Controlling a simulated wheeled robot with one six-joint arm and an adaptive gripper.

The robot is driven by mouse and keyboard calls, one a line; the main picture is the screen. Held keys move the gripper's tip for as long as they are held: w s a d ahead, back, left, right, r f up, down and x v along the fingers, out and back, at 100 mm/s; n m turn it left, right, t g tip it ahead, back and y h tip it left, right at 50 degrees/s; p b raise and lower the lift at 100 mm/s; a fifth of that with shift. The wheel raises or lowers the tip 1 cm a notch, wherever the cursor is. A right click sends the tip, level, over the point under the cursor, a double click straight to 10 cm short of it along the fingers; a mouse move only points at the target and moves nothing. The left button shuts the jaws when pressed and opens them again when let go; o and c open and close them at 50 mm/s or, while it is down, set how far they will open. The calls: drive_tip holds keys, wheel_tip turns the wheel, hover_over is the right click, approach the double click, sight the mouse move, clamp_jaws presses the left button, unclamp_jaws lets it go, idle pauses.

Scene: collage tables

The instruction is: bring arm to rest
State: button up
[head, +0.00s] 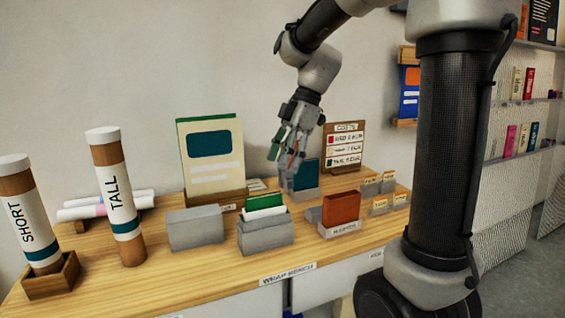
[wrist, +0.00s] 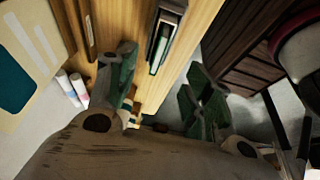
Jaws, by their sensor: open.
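My gripper (head: 285,165) hangs from my raised arm over the back of the wooden table (head: 190,266) in the head view. It points downward, in front of a dark teal card in a grey holder (head: 305,192), which it partly hides. In the wrist view my gripper (wrist: 160,100) shows its green-padded fingers spread apart, with nothing between them. The wooden table top (wrist: 193,35) and several cards show beyond the fingers there. I cannot tell how far the fingertips are from the teal card.
A SHORT tube (head: 28,215) and a TALL tube (head: 116,195) stand at left. A large cream board (head: 212,160) stands at the back. Grey holders, one with green and white cards (head: 265,232), and a red-orange block (head: 341,208) stand forward. Shelves (head: 520,105) are at right.

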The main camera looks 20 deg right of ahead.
drive_tip(key=s+d+f+m+t+h, duration=0.1)
drive_tip(key=s+d+m, duration=0.3)
drive_tip(key=s+m, duration=0.5)
drive_tip(key=s+d+f+m+t+h, duration=0.1)
drive_tip(key=s+d+m+t+h, duration=0.2)
drive_tip(key=s+m, duration=0.6)
drive_tip(key=shift+s+d, duration=0.5)
drive_tip(key=shift+d, duration=0.7)
